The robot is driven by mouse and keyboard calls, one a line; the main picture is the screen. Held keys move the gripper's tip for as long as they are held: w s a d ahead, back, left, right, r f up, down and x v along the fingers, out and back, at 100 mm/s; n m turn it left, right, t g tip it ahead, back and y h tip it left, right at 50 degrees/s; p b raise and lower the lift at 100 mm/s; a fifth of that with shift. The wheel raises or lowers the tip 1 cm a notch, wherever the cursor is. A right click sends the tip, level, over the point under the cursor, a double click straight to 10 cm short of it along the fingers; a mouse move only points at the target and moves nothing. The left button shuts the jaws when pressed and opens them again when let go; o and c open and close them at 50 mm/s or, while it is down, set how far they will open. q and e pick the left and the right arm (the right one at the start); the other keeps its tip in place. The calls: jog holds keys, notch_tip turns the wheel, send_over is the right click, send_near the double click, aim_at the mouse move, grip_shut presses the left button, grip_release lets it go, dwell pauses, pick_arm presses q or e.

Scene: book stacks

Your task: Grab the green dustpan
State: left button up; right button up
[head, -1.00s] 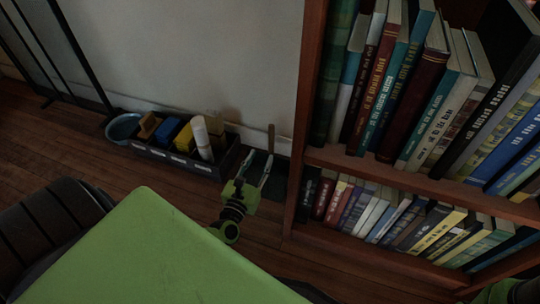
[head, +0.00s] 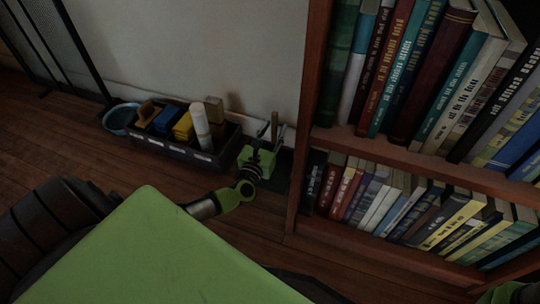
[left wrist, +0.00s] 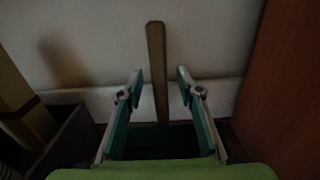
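The dustpan stands by the wall beside the bookcase. Its upright wooden handle (head: 274,126) shows in the head view, and its dark green pan (head: 277,180) is partly hidden behind my gripper. My left gripper (head: 273,134) is open at the dustpan, fingers toward the wall. In the left wrist view the handle (left wrist: 157,65) rises between the two spread fingertips (left wrist: 159,76), with a gap on each side. The dark green pan (left wrist: 160,143) lies low between the fingers.
A dark crate (head: 174,150) with blue, yellow and white items stands just left of the dustpan, with a blue bowl (head: 121,118) beyond it. A wooden bookcase (head: 308,130) full of books stands close on the right. Wooden floor (head: 95,160) in front of the crate is clear.

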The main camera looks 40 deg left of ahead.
pick_arm(q)
grip_shut()
jog(key=shift+r, duration=0.1)
